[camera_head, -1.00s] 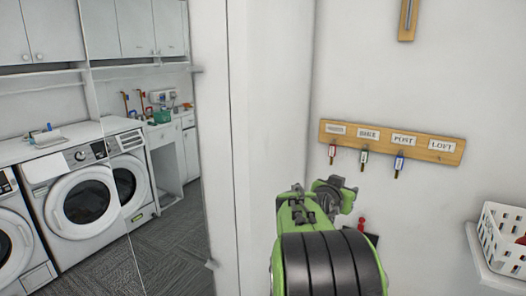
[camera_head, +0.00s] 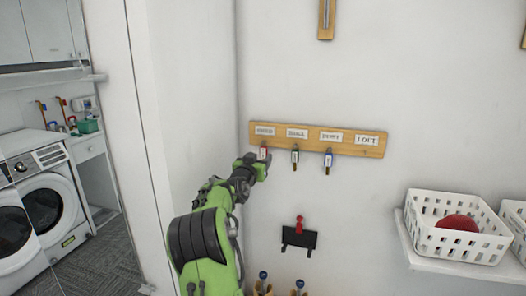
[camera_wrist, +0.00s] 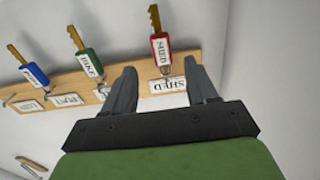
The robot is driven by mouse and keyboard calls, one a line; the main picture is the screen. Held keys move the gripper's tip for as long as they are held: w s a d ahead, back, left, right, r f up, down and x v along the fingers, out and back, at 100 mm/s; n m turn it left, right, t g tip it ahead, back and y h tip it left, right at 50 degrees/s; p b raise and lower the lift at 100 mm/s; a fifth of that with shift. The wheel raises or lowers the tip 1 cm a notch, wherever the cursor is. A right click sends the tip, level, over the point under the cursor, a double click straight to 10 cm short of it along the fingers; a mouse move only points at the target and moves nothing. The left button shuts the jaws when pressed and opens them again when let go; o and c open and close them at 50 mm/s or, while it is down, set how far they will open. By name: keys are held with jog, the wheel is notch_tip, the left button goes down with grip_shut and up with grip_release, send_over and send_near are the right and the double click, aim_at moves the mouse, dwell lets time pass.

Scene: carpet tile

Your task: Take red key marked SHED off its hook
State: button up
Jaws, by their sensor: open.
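The red key (camera_wrist: 160,48) with a white SHED tag hangs from its hook at the SHED end of the wooden key rack (camera_head: 376,150). It also shows in the head view (camera_head: 263,152), just above my gripper. In the wrist view my gripper (camera_wrist: 160,80) is open and empty. The red key is between the lines of its two fingers but beyond the tips, apart from them. The picture there is upside down, with the key pointing up. The white SHED label (camera_wrist: 167,86) shows between the fingers.
A green BIKE key (camera_wrist: 88,62) hangs close beside the red one, and a blue key (camera_wrist: 35,75) hangs beyond it. The LOFT hook is empty. A side wall (camera_head: 195,100) stands close left. A white basket (camera_head: 455,240) sits on a shelf at right.

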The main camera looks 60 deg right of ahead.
aim_at(263, 152)
jog(key=d+p, duration=0.1)
jog(key=d, duration=0.1)
jog(key=w+d, duration=0.1)
jog(key=d, duration=0.1)
jog(key=shift+w+d+f+p, duration=0.1)
jog(key=shift+d+p, duration=0.25)
jog(key=shift+a, duration=0.1)
jog(key=shift+c, duration=0.7)
grip_shut()
